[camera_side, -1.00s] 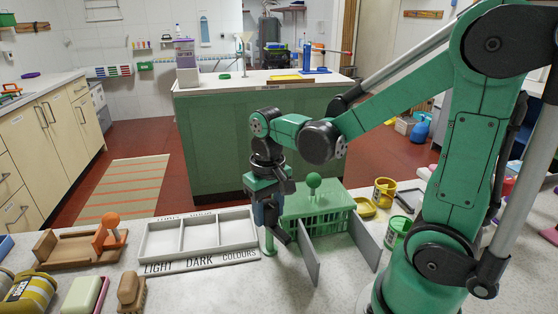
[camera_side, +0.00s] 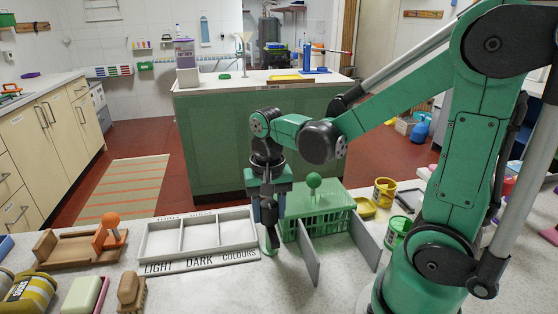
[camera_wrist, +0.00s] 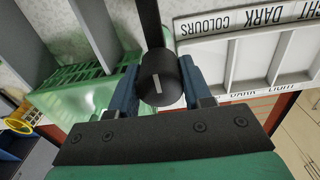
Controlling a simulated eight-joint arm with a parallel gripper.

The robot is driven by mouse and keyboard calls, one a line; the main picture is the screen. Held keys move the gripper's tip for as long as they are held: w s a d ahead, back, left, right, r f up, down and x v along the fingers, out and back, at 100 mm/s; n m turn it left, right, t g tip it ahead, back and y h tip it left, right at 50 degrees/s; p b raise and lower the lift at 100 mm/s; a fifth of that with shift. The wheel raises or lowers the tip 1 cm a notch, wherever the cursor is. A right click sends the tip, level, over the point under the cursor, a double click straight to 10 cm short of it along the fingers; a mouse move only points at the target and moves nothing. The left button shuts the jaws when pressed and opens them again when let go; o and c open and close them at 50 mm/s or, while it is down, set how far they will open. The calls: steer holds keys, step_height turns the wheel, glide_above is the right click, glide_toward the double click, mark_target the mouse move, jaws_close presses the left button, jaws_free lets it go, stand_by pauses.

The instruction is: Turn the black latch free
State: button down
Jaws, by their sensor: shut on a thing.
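The black latch (camera_wrist: 160,79) shows in the wrist view as a round knob with a white mark and a dark bar running up from it. My gripper (camera_wrist: 158,84) has a blue finger on each side of the knob and is shut on it. In the side view my gripper (camera_side: 267,217) points down at the left front corner of the green crate (camera_side: 322,222), and the latch bar (camera_side: 275,240) hangs over its front left. The crate has slatted walls and a green ball knob (camera_side: 314,180) on top. The fingers hide part of the latch.
Two grey panels (camera_side: 308,258) stick out in front of the crate. A white sorting tray (camera_side: 200,262) marked LIGHT, DARK, COLOURS lies close on the left. A yellow tin (camera_side: 384,192) and a green tin (camera_side: 397,233) stand to the right.

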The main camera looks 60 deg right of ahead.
mark_target(268, 203)
steer(key=shift+c, duration=1.9)
jaws_free()
steer(key=shift+r, duration=2.8)
